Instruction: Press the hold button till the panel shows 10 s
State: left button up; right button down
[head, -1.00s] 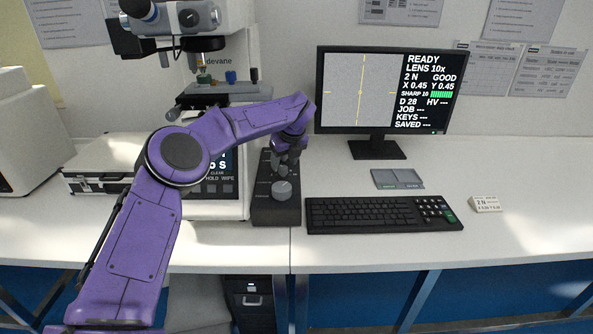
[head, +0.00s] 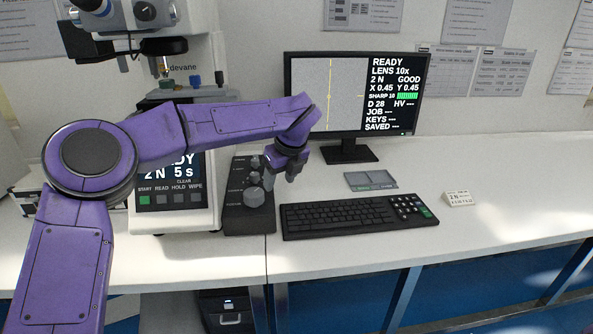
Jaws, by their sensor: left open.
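The hardness tester (head: 186,222) stands at the left, partly covered by my purple left arm. Its front panel (head: 182,170) reads "2 N 5 s", with the top line partly hidden by my arm. Below the readout is a row of buttons marked start, read, hold and wipe. The hold button (head: 178,198) is the third from the left and is in clear view. My left gripper (head: 281,176) hangs open and empty, to the right of the panel, over or beside the black knob box. It is apart from the hold button. My right gripper is out of view.
The black control box (head: 249,222) with several knobs stands just right of the tester. A monitor (head: 355,95) showing "READY", a keyboard (head: 345,215), a grey tray (head: 370,180) and a small label block (head: 458,198) are to the right. The front right worktop is clear.

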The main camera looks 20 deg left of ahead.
aim_at(177, 198)
jog(key=k, duration=1)
